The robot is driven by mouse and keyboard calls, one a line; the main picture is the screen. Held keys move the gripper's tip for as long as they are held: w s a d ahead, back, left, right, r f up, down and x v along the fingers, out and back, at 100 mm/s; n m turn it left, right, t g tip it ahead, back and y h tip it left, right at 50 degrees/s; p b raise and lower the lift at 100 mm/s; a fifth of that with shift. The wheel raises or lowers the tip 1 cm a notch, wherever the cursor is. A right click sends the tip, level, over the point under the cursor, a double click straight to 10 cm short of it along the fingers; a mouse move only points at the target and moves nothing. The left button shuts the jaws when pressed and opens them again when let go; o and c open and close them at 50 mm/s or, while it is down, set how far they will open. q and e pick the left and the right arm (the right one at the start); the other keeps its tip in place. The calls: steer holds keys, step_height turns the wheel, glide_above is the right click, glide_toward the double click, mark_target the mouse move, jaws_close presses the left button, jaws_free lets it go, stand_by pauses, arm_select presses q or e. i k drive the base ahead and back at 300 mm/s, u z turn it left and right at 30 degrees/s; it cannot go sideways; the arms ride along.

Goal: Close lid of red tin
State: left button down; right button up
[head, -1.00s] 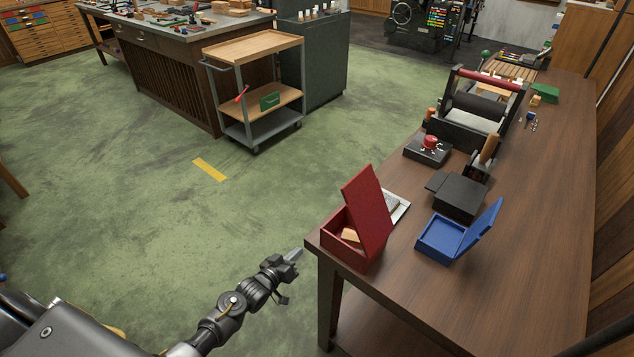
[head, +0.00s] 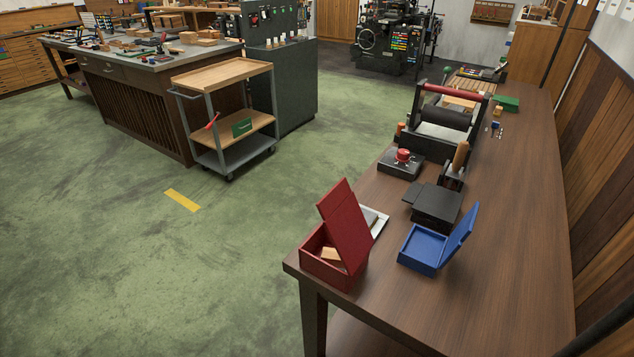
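The red tin (head: 318,268) stands at the near left corner of the wooden table. Its red lid (head: 344,226) is open, standing up and tilted along the tin's right side. A light wooden block (head: 333,254) shows inside the tin, partly hidden by the lid. Neither of my grippers shows in the head view now.
A blue tin (head: 421,250) with its lid open stands right of the red tin. Behind are a black box (head: 437,207), a black pad with a red knob (head: 402,161) and a roller press (head: 441,125). The table's near right surface (head: 480,290) is clear.

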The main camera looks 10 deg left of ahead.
mark_target(345, 223)
steer(key=u, duration=1.3)
steer(key=i, duration=0.4)
steer(key=z, duration=1.9)
